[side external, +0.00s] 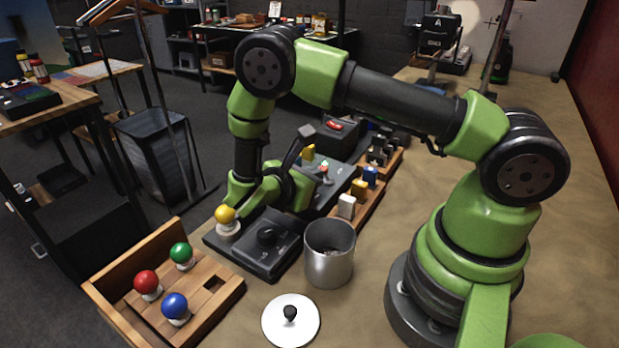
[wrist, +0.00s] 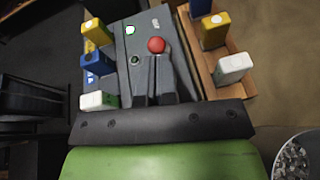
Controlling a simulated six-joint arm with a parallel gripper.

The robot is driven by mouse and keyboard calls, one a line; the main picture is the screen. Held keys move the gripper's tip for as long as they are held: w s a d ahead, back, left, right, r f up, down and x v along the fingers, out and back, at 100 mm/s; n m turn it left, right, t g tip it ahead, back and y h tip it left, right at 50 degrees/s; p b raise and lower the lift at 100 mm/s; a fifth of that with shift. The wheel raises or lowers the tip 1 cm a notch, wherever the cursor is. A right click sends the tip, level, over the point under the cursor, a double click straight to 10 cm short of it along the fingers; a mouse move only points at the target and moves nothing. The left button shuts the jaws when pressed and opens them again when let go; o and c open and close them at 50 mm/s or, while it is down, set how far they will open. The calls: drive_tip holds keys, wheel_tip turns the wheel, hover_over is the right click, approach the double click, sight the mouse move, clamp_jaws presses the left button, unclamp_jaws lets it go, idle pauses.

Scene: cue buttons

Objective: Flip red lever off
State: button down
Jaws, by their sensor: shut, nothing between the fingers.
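The red lever knob (wrist: 156,45) shows in the wrist view on a dark grey panel (wrist: 136,18), just beyond my fingertips. In the side view the small red knob (side external: 324,166) shows beside my wrist. In the side view my fingertips are hidden behind my wrist.
Yellow (wrist: 92,30), blue (wrist: 94,63) and white (wrist: 99,100) blocks stand left of the lever. A wooden rack (side external: 371,212) with similar blocks is on the right. A metal can (side external: 329,258), its lid (side external: 290,322) and a wooden tray (side external: 220,293) with coloured balls stand nearer.

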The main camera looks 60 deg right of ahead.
drive_tip(key=shift+d+r+y, duration=0.5)
drive_tip(key=shift+r+y, duration=0.05)
drive_tip(key=shift+y, duration=0.45)
drive_tip(key=shift+d+r+y, duration=0.5)
drive_tip(key=shift+d+y, duration=0.1)
drive_tip(key=shift+y, duration=0.5)
drive_tip(key=d+y, duration=0.1)
drive_tip(key=y, duration=0.2)
drive_tip(key=shift+d+r, duration=0.35)
drive_tip(key=shift+d, duration=0.05)
drive_tip(key=shift+d+r+n, duration=0.1)
drive_tip(key=shift+d+n, duration=0.2)
drive_tip(key=shift+d, duration=0.15)
drive_tip(key=shift+r, duration=0.1)
drive_tip(key=shift+r, duration=0.7)
drive_tip(key=shift+r, duration=0.1)
wheel_tip(320, 180, up, 10)
drive_tip(key=w+a, duration=0.1)
drive_tip(key=a, duration=0.1)
drive_tip(key=shift+a+f, duration=0.2)
drive_tip(key=shift+f, duration=0.05)
